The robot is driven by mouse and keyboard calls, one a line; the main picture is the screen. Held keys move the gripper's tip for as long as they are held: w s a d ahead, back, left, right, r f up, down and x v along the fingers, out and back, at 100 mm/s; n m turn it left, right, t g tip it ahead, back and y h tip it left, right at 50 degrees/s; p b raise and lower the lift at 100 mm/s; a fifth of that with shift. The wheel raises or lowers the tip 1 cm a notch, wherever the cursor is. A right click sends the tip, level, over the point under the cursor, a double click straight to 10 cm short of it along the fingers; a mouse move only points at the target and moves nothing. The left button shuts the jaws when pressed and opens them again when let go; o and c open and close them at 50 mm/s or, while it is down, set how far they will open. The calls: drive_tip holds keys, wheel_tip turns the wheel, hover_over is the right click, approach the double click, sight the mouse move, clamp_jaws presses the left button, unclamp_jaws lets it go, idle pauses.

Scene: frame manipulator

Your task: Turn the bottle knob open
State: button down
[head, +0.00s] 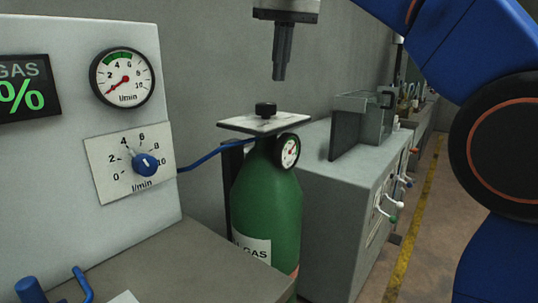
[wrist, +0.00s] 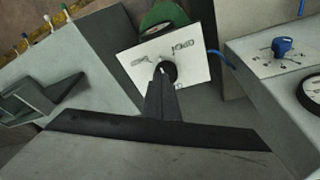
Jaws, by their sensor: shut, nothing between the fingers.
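The green gas bottle (head: 268,207) stands upright in the middle of the head view, with a small gauge (head: 288,151) on its right shoulder. Its black knob (head: 265,109) sits on top of a pale square plate (head: 240,124). My gripper (head: 279,78) points down above the knob and slightly to its right, apart from it. It is shut and empty. In the wrist view, the fingers (wrist: 165,80) overlap part of the black knob (wrist: 168,68). The green bottle (wrist: 165,15) shows behind the plate.
A panel on the left carries a blue dial (head: 145,164), a round gauge (head: 122,78) and a display (head: 22,88). A blue hose (head: 205,158) runs from it to the bottle. A grey cabinet (head: 335,190) stands right of the bottle.

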drive_tip(key=shift+s+d+x, duration=0.1)
drive_tip(key=shift+s+x, duration=0.15)
drive_tip(key=shift+x, duration=0.85)
drive_tip(key=shift+s+d+x, duration=0.1)
drive_tip(key=shift+s+x, duration=0.15)
drive_tip(key=shift+x, duration=0.8)
drive_tip(key=shift+s+d+x, duration=0.1)
drive_tip(key=shift+s+x, duration=0.15)
drive_tip(key=shift+x, duration=0.85)
drive_tip(key=shift+s+a+f, duration=0.2)
drive_tip(key=shift+s+a, duration=0.25)
drive_tip(key=shift+a, duration=0.3)
drive_tip(key=shift+s+a, duration=0.15)
drive_tip(key=shift+a, duration=0.7)
drive_tip(key=shift+s, duration=0.1)
drive_tip(key=shift+s, duration=0.25)
drive_tip(key=w+v, duration=0.1)
drive_tip(key=v, duration=0.4)
drive_tip(key=shift+a+r, duration=0.2)
drive_tip(key=shift+r, duration=0.4)
